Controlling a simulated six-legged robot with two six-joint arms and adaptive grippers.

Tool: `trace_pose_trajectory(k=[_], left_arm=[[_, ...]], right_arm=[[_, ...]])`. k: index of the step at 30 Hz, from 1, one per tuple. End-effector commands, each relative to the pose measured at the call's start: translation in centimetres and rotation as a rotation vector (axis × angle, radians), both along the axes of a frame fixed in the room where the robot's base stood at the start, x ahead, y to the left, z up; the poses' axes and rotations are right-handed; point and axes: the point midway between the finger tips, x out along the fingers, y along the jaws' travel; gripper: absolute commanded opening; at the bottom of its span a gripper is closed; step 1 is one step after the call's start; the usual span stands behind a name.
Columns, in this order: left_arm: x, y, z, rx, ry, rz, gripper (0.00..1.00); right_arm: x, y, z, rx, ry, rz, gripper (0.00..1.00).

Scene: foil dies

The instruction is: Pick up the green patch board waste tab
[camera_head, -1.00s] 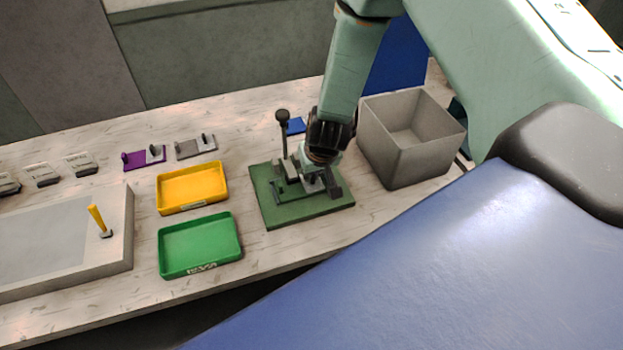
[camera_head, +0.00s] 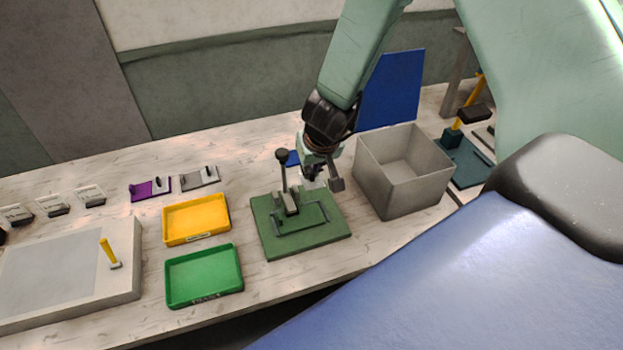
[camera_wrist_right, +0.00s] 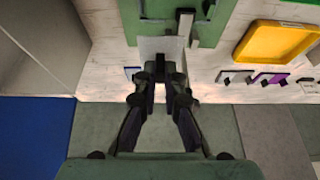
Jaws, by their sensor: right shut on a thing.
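My right gripper (camera_head: 316,174) is shut, above the back right part of the green board (camera_head: 285,246). In the right wrist view its fingertips (camera_wrist_right: 160,70) are close together at a pale flat piece (camera_wrist_right: 160,46), which looks like the waste tab held at its edge. The tab is small and partly hidden by the fingers in the head view. The green board carries a grey block, a thin bent frame and an upright lever with a dark knob (camera_head: 282,154). My left gripper is not in view.
A grey open bin (camera_head: 405,196) stands right of the green board. A yellow tray (camera_head: 196,237) and a green tray (camera_head: 204,297) lie to its left. A small blue piece (camera_head: 293,158) lies behind the board. A blue panel (camera_head: 392,90) stands behind the bin.

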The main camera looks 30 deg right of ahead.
Motion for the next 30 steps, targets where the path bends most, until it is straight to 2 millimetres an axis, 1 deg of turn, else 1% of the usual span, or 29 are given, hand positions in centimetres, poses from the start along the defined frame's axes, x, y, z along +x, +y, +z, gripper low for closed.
trace_pose_trajectory(k=[1, 9, 20, 30], left_arm=[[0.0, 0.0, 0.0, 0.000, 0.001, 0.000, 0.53], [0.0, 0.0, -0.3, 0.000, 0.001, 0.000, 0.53], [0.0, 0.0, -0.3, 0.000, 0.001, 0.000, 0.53], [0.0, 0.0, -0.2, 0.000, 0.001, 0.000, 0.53]], right_arm=[[0.0, 0.0, 0.8, 0.003, -0.001, -0.001, 0.00], [0.0, 0.0, 3.4, 0.001, 0.000, -0.002, 0.00], [0.0, 0.0, 5.3, 0.000, 0.000, 0.001, 0.00], [-0.1, 0.0, 7.7, 0.001, 0.001, 0.000, 0.00]])
